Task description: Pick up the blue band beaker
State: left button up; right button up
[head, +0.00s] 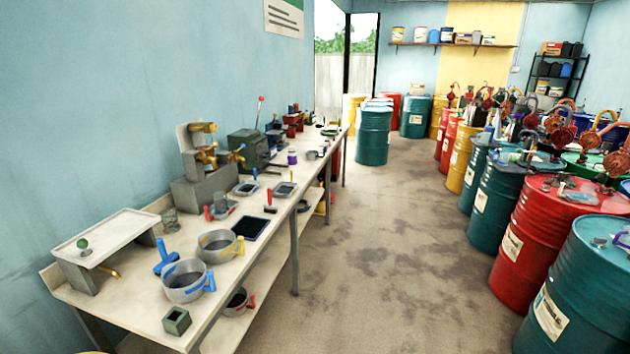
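The blue band beaker (185,294) is a wide grey metal vessel with a blue band and a blue handle. It stands upright near the front edge of the long workbench (135,298) at the left in the head view, and it looks empty. A similar beaker with a yellow band (216,255) and a yellow handle stands just behind it, to the right. Neither of my grippers is in view.
A blue tool (165,258) lies close behind the beaker. A small grey-green box (177,320) sits in front of it. A raised white stand (105,235) is at the left, a dark tray (250,229) farther back. Drums (545,230) line the right; the floor (375,270) between is clear.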

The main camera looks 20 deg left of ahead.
aim_at(221, 203)
jog(key=i+u, duration=0.4)
jog(key=i+l+u, duration=0.2)
jog(key=i+u, duration=0.25)
jog(key=i+l+u, duration=0.2)
jog(key=u, duration=0.2)
